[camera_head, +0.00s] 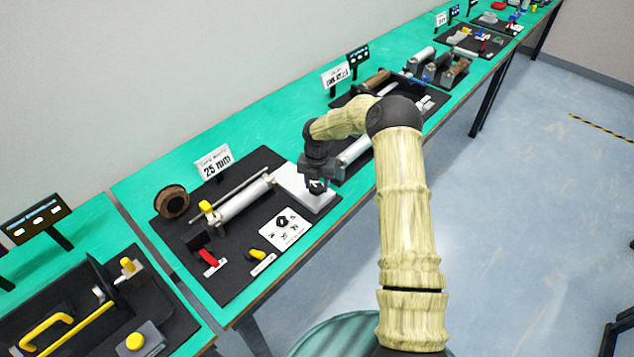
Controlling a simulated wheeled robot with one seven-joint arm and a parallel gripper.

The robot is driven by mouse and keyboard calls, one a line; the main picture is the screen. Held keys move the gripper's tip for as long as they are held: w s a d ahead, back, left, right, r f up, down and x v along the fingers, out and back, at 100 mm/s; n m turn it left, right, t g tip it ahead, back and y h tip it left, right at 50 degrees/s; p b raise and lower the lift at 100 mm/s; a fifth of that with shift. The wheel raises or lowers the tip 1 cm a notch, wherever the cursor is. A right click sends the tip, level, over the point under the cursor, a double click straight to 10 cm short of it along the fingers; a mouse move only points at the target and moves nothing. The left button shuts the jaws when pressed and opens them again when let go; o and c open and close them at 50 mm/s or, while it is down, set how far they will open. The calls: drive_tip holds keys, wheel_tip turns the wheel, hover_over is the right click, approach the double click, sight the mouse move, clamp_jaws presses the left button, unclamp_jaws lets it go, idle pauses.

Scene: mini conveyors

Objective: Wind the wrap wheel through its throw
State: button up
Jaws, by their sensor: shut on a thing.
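My gripper (317,186) points down over a pale box-shaped block (296,190) at the right end of a black mat (235,285) on the green bench. It is shut on a small part at the top of this block; the fingers and wrist hide most of that part, so I cannot tell its shape or how far it is turned. I cannot make out for certain which part is the wrap wheel. A brown round wheel (173,202) stands at the mat's far left corner, apart from my gripper.
A silver roller (245,202) with a yellow knob (207,207) lies left of the block. A white dial card (285,229), a red lever (208,257) and a yellow knob (257,254) sit in front. A "25 mm" sign (214,162) stands behind. More stations line the bench both ways.

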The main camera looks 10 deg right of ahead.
sight(317, 187)
drive_tip(key=shift+n, duration=0.9)
drive_tip(key=o, duration=1)
wheel_tip(317, 187, up, 17)
drive_tip(key=shift+r+b, duration=0.2)
drive_tip(key=shift+b, duration=1.05)
